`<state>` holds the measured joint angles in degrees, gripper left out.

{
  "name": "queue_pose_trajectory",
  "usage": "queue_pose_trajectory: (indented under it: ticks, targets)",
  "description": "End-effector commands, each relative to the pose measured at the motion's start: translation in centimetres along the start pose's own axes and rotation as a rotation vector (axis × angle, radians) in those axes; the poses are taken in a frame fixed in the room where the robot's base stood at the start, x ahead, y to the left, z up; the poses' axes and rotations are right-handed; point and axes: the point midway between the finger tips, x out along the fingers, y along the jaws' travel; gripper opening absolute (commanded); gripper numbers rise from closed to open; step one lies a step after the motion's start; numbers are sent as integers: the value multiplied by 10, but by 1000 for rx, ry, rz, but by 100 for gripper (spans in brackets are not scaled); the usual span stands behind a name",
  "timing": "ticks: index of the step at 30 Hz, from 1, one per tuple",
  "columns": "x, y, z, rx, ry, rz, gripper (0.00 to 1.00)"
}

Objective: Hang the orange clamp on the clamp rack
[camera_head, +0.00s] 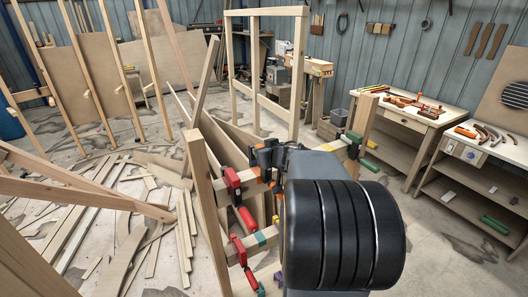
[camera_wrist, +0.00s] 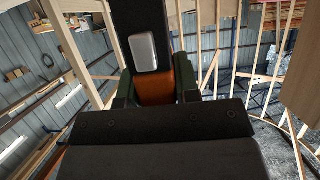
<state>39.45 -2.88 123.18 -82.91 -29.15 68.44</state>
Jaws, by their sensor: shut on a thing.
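My gripper (camera_wrist: 157,84) is shut on the orange clamp (camera_wrist: 156,92). The clamp's orange part sits between the two dark green fingers, and its black part with a grey pad rises above them in the wrist view. In the head view my arm covers much of the clamp, and only small orange bits show near the rack's upper rail. The clamp rack (camera_head: 203,200) is a wooden frame with upright posts and crossbars. Red clamps (camera_head: 232,182) and other coloured ones hang on it. I cannot tell whether the held clamp touches the rack.
A workbench (camera_head: 405,113) with tools stands at the right, with another bench (camera_head: 484,148) beside it. Loose boards (camera_head: 183,235) lie on the floor at the left. Leaning timbers (camera_head: 90,190) rise near the rack's left side. Some concrete floor (camera_head: 430,240) is clear at the right.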

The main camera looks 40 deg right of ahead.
Motion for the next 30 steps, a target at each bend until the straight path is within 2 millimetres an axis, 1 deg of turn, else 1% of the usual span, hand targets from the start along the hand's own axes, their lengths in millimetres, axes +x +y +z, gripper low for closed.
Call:
queue_pose_trajectory:
  ticks: [12,30]
  targets:
    - [5,0,12,-1,3,0,0]
    - [6,0,14,-1,3,0,0]
